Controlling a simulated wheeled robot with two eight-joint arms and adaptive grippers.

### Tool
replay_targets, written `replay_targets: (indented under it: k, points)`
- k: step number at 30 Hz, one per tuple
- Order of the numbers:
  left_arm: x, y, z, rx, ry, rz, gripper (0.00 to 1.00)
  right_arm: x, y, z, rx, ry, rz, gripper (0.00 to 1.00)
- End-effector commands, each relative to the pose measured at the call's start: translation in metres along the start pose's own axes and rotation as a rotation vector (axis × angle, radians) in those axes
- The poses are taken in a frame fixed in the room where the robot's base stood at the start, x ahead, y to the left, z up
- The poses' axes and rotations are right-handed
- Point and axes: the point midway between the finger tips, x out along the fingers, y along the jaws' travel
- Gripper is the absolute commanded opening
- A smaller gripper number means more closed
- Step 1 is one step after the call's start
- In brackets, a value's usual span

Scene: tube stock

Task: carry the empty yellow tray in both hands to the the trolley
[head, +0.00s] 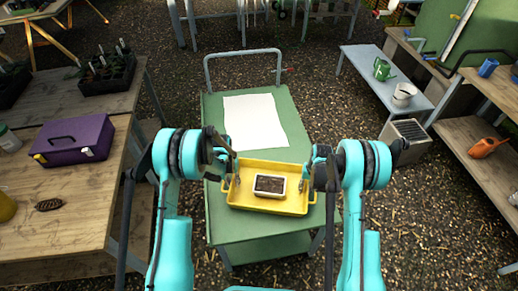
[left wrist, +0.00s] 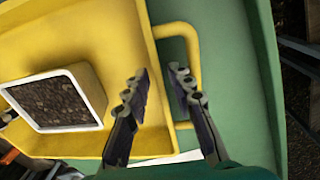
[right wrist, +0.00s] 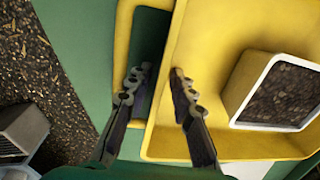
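The yellow tray (head: 262,206) sits on the near part of the green trolley top (head: 225,228). It is not empty: a small white-rimmed box of dark soil (head: 269,185) stands in it, and this box also shows in the left wrist view (left wrist: 62,97). My left gripper (head: 229,183) is open at the tray's left end, its fingers (left wrist: 160,85) apart either side of the end wall by the loop handle (left wrist: 194,60). My right gripper (head: 306,184) is open at the right end, its fingers (right wrist: 160,85) apart either side of that end wall. Neither visibly grips.
A white sheet (head: 255,122) lies on the trolley behind the tray. A wooden bench with a purple toolbox (head: 75,141) stands at left. At right are a low grey-blue bench (head: 375,72) with watering cans and a grey crate (head: 405,142). Gravel floor lies between.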

Motion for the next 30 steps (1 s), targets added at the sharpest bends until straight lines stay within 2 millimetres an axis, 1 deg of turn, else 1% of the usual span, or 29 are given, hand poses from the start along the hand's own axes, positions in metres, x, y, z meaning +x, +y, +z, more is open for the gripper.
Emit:
replay_targets:
  k: [1,3,9,13,16,20,27,30]
  points:
    - [-0.009,0.000,0.001,-0.001,0.000,0.000,0.26,0.000,0.001,0.000,0.001,0.000,0.001,0.26]
    - [-0.021,0.000,0.000,-0.001,0.000,0.000,0.26,0.000,0.001,0.000,0.001,0.000,0.001,0.26]
    - [-0.049,0.000,0.000,0.000,0.000,0.000,0.26,0.000,0.000,0.000,0.000,0.000,0.001,0.26]
    - [-0.058,0.000,0.000,0.000,0.000,0.000,0.26,-0.001,0.000,0.000,0.000,0.000,0.001,0.26]
    - [-0.060,0.000,0.000,0.000,0.000,0.000,0.26,-0.007,0.000,0.000,0.001,0.000,0.001,0.26]
    - [-0.060,0.000,0.000,0.000,0.000,0.000,0.26,-0.027,0.000,0.000,0.001,0.000,0.000,0.26]
    - [-0.060,0.000,0.000,0.001,0.000,0.000,0.26,-0.080,0.000,0.000,0.001,0.000,0.000,0.26]
    - [-0.060,0.000,0.000,0.001,0.000,0.000,0.26,-0.098,0.000,0.000,0.000,0.000,0.000,0.26]
